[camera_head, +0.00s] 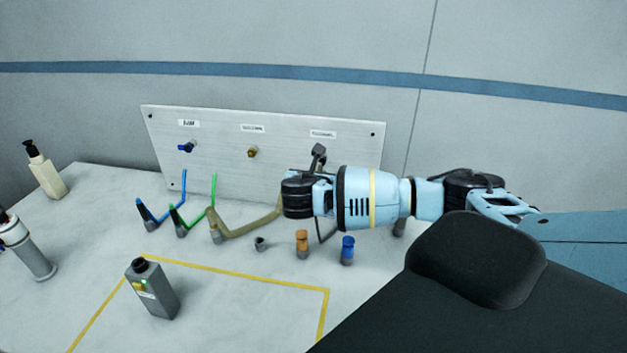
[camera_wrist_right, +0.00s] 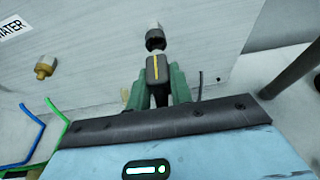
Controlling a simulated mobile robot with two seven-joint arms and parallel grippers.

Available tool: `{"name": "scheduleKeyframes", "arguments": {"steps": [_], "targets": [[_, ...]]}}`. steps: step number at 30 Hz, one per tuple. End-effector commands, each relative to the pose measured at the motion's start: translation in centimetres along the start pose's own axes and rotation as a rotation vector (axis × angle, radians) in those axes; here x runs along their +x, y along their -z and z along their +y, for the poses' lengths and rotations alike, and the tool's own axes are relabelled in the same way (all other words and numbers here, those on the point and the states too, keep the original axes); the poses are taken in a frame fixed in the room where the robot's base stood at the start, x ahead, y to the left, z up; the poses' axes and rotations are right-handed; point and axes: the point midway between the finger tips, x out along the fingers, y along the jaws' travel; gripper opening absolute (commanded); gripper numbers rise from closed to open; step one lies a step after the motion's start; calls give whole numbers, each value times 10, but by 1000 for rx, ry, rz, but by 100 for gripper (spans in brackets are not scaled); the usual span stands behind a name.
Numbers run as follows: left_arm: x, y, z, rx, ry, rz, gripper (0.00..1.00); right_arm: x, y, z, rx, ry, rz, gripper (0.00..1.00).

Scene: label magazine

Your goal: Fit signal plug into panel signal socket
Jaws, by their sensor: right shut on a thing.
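The signal plug (camera_wrist_right: 158,68) is a dark block with a yellow stripe. My right gripper (camera_wrist_right: 158,84) is shut on it, with a green finger on each side. The plug points at the panel signal socket (camera_wrist_right: 155,38), a dark collar with a pale grey part, straight ahead of it. Plug and socket are very close; I cannot tell whether they touch. In the head view the dark socket area (camera_head: 319,152) shows at the panel's right, just above my right gripper (camera_head: 300,196), whose fingers are mostly hidden there. My left gripper is not in view.
The upright panel (camera_head: 225,175) also carries a blue socket (camera_head: 187,147) and a brass socket (camera_head: 252,152). Blue, green and tan hoses stand in front. Orange (camera_head: 302,243) and blue (camera_head: 347,250) caps stand below my arm. A grey bottle (camera_head: 152,288) stands by the yellow outline.

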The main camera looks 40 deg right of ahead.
Motion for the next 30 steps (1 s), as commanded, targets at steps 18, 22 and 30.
{"name": "scheduleKeyframes", "arguments": {"steps": [18,22,30], "targets": [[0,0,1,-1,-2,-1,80,6,-3,0,1,-1,-1,0],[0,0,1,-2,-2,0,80,6,-3,0,1,-1,0,0],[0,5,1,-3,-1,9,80,6,-4,0,1,-1,-1,0]]}}
